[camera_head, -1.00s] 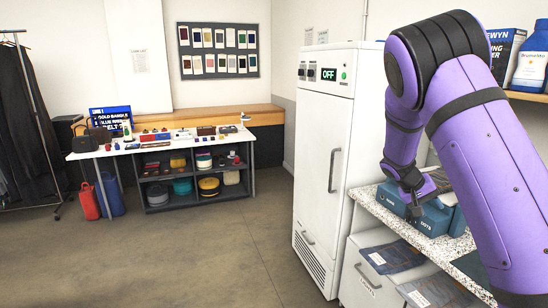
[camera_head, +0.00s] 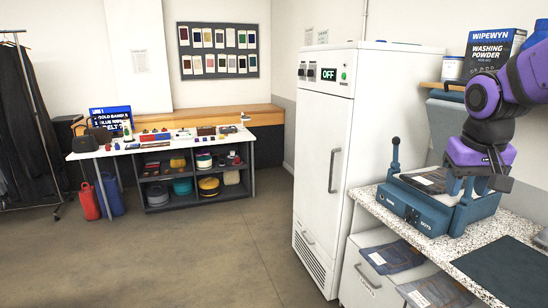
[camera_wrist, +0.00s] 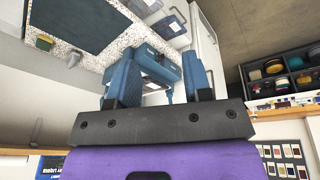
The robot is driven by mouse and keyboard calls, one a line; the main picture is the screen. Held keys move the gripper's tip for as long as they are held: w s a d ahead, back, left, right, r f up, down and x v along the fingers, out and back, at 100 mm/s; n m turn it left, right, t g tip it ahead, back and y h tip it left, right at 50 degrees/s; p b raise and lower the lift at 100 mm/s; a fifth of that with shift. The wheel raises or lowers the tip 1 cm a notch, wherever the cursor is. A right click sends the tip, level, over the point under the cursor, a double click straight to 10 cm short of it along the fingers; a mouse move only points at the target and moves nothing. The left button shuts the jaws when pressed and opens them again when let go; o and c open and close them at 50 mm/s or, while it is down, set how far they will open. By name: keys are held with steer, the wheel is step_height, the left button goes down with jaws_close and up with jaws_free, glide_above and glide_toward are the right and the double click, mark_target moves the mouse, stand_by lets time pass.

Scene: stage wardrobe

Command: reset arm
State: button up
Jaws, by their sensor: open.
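My arm is purple and black and reaches in from the right edge in the head view. My gripper (camera_head: 466,205) is in front of and over a blue press-like machine (camera_head: 408,213) on the speckled counter. In the wrist view my gripper (camera_wrist: 158,82) shows two blue fingers spread apart with nothing between them. The blue machine also shows in the wrist view (camera_wrist: 165,62), beyond the fingers. A dark folded item with a pale label (camera_head: 428,180) lies on the machine. Whether my fingers touch the machine cannot be told.
A tall white cabinet (camera_head: 325,150) marked OFF stands left of the counter (camera_head: 455,250). A dark mat (camera_head: 505,270) lies on the counter. A washing powder box (camera_head: 492,50) stands on the shelf. A white table (camera_head: 160,145) with goods is far left. The floor between is clear.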

steer(key=s+a+r+t, duration=0.1)
steer(key=s+a, duration=0.1)
steer(key=s, duration=0.3)
steer(key=s+a+r+n+t+y, duration=0.1)
steer(key=s+a, duration=0.1)
steer(key=s, duration=0.4)
steer(key=s+a+r+n+t, duration=0.1)
steer(key=s+a, duration=0.1)
steer(key=s, duration=0.3)
steer(key=shift+s+a, duration=0.2)
steer(key=shift+a, duration=0.05)
steer(key=shift+c, duration=0.2)
